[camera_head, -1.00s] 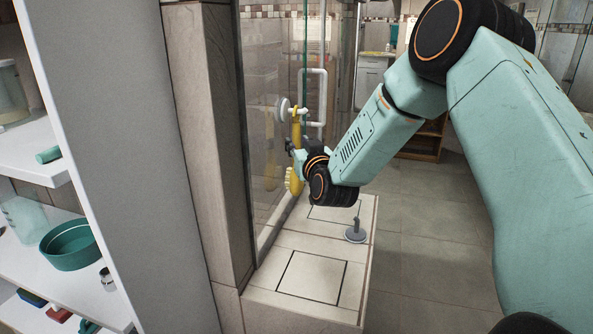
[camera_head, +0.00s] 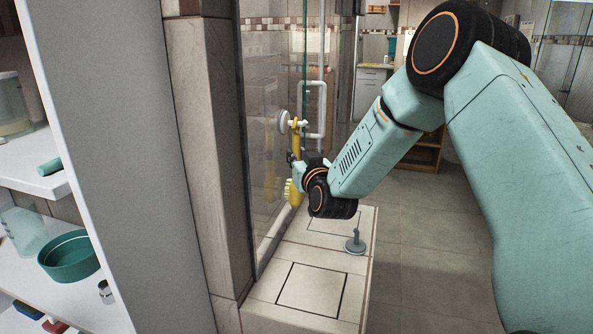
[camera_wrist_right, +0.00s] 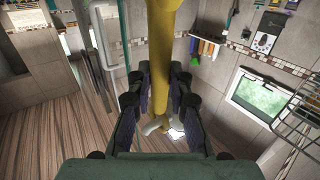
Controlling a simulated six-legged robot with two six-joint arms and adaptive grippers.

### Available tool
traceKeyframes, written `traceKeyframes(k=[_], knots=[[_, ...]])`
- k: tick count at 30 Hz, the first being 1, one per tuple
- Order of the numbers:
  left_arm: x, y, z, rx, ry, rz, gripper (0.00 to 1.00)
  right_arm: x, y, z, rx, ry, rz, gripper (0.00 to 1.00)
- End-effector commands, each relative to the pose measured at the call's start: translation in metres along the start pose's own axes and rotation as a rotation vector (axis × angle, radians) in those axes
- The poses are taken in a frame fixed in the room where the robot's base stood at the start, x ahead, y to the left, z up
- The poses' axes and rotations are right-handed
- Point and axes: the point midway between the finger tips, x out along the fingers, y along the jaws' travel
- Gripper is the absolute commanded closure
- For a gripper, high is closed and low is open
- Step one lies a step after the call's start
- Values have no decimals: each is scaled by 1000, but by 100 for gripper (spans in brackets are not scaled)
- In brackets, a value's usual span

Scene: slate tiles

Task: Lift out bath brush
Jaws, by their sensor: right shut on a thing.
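The yellow bath brush (camera_head: 296,141) is upright beside the glass panel, its pale bristles (camera_head: 288,191) low down. Its upper end is at a white peg with a round base (camera_head: 283,122) on the glass; I cannot tell whether it still hangs on the peg. My right gripper (camera_head: 293,158) is shut on the brush's handle around its middle. In the right wrist view the yellow handle (camera_wrist_right: 160,50) runs between the two dark fingers (camera_wrist_right: 160,92). My left gripper is not in view.
A tiled ledge (camera_head: 312,288) lies below, with a grey stand-like object (camera_head: 355,243) on it. A tiled pillar (camera_head: 205,150) and a white shelf with a teal bowl (camera_head: 68,262) stand at the left. The floor at the right is open.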

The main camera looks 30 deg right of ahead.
Motion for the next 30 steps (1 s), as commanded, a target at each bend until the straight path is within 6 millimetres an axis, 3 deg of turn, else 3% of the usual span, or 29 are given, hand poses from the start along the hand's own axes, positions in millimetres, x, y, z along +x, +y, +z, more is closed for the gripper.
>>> traceKeyframes(k=[8,22,30], knots=[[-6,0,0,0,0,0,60,-4,7,-7,3,-2,4,100],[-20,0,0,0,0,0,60,-35,53,-7,8,-1,5,100],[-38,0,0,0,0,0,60,-56,86,-9,8,-1,6,100]])
